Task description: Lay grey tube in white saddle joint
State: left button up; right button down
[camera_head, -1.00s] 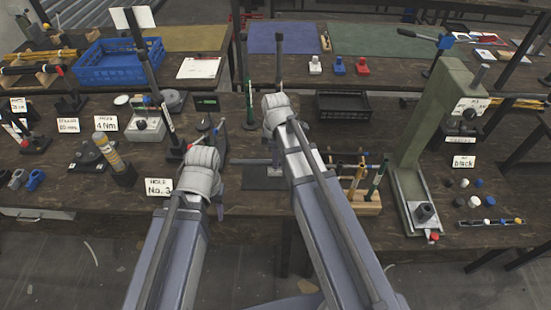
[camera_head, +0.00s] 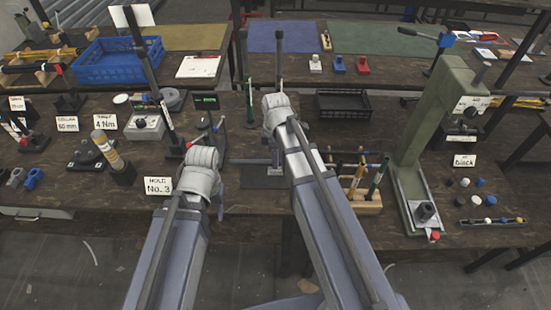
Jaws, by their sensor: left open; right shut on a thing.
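The white saddle joint (camera_head: 315,64) is a small white block on the back table, left of a blue and a red one like it. My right gripper (camera_head: 276,158) is largely hidden behind its own wrist, over the front bench. A thin grey bar (camera_head: 248,161), which looks like the grey tube, reaches left from it, level and held at one end. My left gripper (camera_head: 218,200) is mostly hidden by its wrist, near the bench's front edge; it is open and apart from the bar. Both grippers are well short of the saddle joint.
A black tray (camera_head: 343,105) and a green press (camera_head: 433,140) stand right of my arms. A wooden tool rack (camera_head: 367,203) is close to my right arm. A blue crate (camera_head: 110,75) is at the back left.

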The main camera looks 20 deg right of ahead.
jog(key=shift+f+b, duration=0.45)
jog(key=shift+f, duration=0.1)
jog(key=c, duration=0.6)
grip_release()
jog(key=shift+r, duration=0.1)
notch_tip(320, 180, up, 8)
jog(key=p, duration=0.8)
jog(key=shift+f, duration=0.2)
jog(key=shift+s+a, duration=0.1)
